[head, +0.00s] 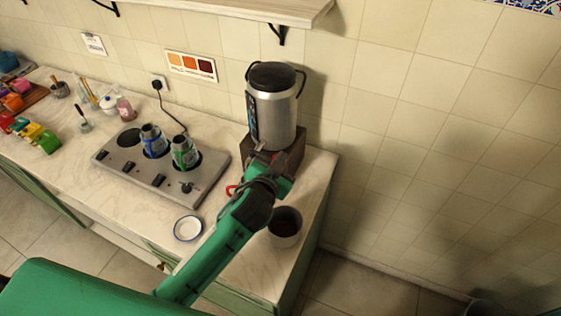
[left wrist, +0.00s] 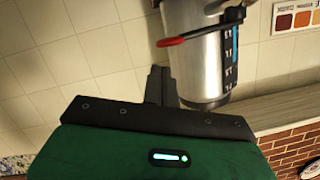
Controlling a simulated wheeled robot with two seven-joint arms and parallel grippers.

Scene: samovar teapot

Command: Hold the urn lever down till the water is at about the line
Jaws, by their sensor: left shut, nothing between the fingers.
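The metal urn (head: 275,110) with a dark lid stands on a brown block at the back right of the counter. In the left wrist view the urn (left wrist: 197,65) shows a marked blue gauge strip (left wrist: 235,55) and a lever with a red grip (left wrist: 182,40). My left gripper (head: 268,160) is in front of the urn's lower part in the head view. In the left wrist view the left gripper (left wrist: 160,72) is shut and empty, with its fingertips near the red grip and a visible gap between. The water line cannot be read. My right gripper is not in view.
A grey cup (head: 285,238) stands right of my left arm near the counter's end. A blue-rimmed saucer (head: 188,228) lies left of the arm. A stove (head: 150,178) holds a blue-patterned pot (head: 153,141) and a green-patterned pot (head: 185,153). A wooden shelf (head: 270,10) hangs above.

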